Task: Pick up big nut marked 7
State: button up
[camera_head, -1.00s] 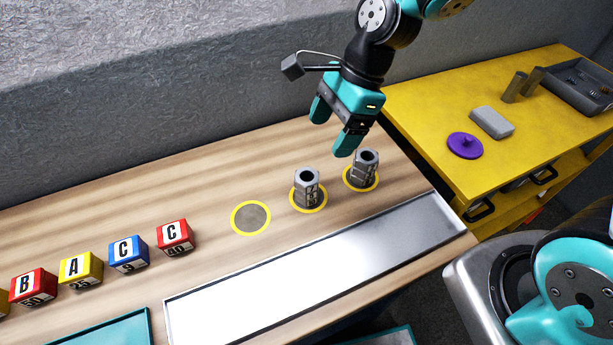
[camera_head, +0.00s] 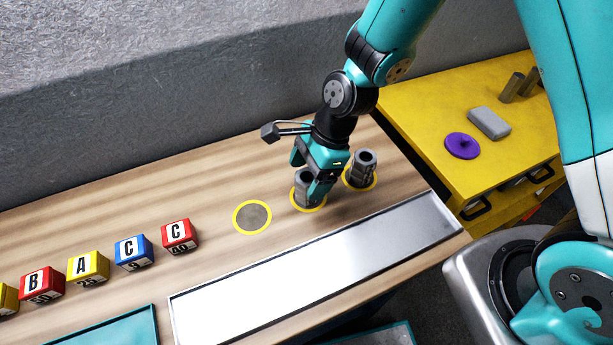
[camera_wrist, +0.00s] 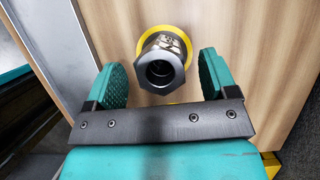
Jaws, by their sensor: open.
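Two grey hex nuts stand upright on yellow-ringed spots on the wooden table. The left nut (camera_head: 302,188) is partly hidden behind my gripper (camera_head: 309,177) in the head view. My gripper is open, with its two teal fingers on either side of this nut. In the wrist view the nut (camera_wrist: 161,63) sits between and slightly beyond the fingertips of my gripper (camera_wrist: 162,80), with gaps on both sides. The right nut (camera_head: 362,168) stands just to the right of my gripper. I cannot read a 7 on either nut now.
An empty yellow-ringed spot (camera_head: 252,217) lies to the left. A shiny metal tray (camera_head: 320,270) runs along the table front. Several letter cubes, including a red one (camera_head: 180,236), stand at the left. A yellow bench (camera_head: 430,110) holds a purple disc (camera_head: 462,146) and a grey block (camera_head: 489,122).

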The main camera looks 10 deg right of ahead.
jog(key=c, duration=1.1)
jog(key=shift+r, duration=0.1)
